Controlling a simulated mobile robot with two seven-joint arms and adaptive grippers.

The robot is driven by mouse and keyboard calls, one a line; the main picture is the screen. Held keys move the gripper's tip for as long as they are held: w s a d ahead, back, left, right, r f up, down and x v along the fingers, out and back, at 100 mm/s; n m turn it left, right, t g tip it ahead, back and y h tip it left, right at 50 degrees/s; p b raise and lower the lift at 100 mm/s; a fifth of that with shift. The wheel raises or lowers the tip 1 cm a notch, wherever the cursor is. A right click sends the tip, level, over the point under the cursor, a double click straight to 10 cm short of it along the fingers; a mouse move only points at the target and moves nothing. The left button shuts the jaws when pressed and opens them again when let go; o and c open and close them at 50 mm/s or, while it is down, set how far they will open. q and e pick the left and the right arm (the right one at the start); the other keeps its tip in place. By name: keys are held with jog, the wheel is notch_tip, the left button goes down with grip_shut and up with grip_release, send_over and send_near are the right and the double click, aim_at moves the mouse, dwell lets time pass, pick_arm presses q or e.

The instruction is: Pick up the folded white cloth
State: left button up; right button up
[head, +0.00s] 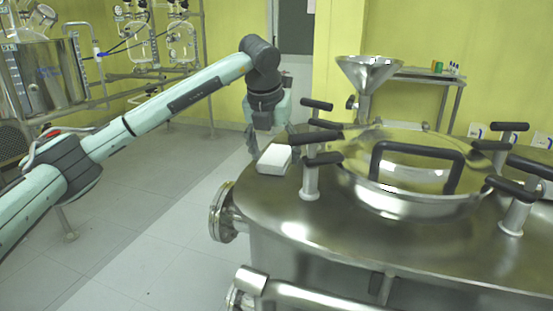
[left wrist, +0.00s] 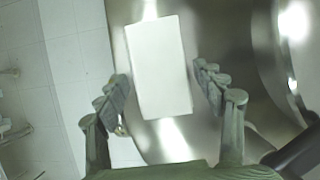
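The folded white cloth (head: 274,159) lies flat on the left part of the steel vessel's top in the head view. It also shows in the left wrist view (left wrist: 158,66) as a white rectangle, slightly tilted. My left gripper (head: 254,150) is just behind and left of the cloth in the head view. In the left wrist view its fingers (left wrist: 161,88) are spread wide, one on each side of the cloth's near half, with gaps to both edges. Nothing is held. My right gripper is in neither view.
The steel vessel (head: 320,225) has a domed lid with a black handle (head: 418,150) and several black-handled clamps (head: 310,178) right of the cloth. A steel funnel (head: 368,72) stands behind. A flanged port (head: 224,212) juts from the left side.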

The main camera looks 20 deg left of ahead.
aim_at(272, 157)
pick_arm(q)
jog(key=c, duration=0.8)
jog(key=shift+o, duration=0.2)
jog(key=shift+r, duration=0.45)
jog(key=v, duration=0.3)
jog(key=shift+w+a+r, duration=0.2)
jog(key=shift+a+r, duration=0.05)
jog(key=shift+r, duration=0.2)
jog(key=s+a+r, duration=0.2)
jog(key=s+r, duration=0.1)
jog(key=s, duration=0.2)
jog(key=s+a+r+b, duration=0.1)
jog(key=s+a+r, duration=0.1)
jog(key=s, duration=0.3)
jog(key=shift+r+b, duration=0.3)
jog(key=shift+r, duration=0.4)
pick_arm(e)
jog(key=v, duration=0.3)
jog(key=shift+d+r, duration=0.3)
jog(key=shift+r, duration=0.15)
